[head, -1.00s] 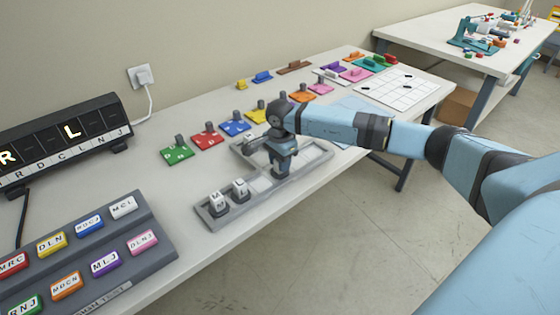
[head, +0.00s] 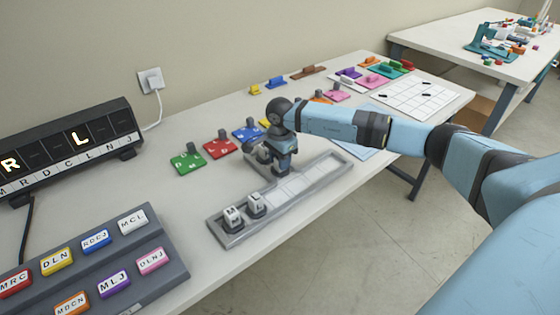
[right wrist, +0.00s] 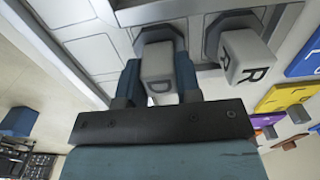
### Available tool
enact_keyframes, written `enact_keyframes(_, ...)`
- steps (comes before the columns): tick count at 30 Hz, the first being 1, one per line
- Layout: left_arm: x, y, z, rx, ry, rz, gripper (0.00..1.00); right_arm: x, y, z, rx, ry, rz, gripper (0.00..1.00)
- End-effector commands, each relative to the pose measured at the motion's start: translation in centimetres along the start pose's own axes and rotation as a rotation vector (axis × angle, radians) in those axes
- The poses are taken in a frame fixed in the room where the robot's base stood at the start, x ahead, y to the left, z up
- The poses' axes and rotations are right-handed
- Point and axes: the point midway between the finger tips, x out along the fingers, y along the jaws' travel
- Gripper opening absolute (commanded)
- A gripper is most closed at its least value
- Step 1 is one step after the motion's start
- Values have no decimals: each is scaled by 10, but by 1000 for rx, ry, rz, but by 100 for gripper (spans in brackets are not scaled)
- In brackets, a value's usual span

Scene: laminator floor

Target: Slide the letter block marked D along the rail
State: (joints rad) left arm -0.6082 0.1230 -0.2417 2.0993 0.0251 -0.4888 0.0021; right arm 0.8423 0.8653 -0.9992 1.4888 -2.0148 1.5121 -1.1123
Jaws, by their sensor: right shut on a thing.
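My right gripper (head: 280,165) is at the back edge of the grey rail tray (head: 242,238) on the bench. In the right wrist view, my right gripper (right wrist: 158,75) is shut on the letter block marked D (right wrist: 158,62), with one finger on each side. A grey block marked R (right wrist: 243,55) stands beside it, close to one finger. In the head view the hand hides the D block. Two other letter blocks, the left block (head: 233,217) and the right block (head: 256,205), stand in the tray's near left end. My left gripper is not in view.
A keyed panel (head: 165,280) with coloured buttons is at the front left. Green (head: 187,161), red (head: 220,145) and blue plates stand behind the tray. Pale tray squares (head: 315,173) right of the hand are bare.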

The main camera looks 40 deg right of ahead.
Motion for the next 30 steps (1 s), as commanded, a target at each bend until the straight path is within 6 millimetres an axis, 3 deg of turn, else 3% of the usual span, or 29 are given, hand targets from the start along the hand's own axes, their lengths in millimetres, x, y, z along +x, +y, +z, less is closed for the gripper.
enact_keyframes(11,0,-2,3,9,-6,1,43,0,0,0,2,0,1,0)
enact_keyframes(12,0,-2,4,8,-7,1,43,0,0,0,2,0,1,41)
enact_keyframes(15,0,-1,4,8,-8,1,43,0,0,0,2,0,1,62)
enact_keyframes(24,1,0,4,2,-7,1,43,-2,0,0,2,0,0,62)
enact_keyframes(30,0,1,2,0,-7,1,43,-27,-1,-1,3,0,-2,62)
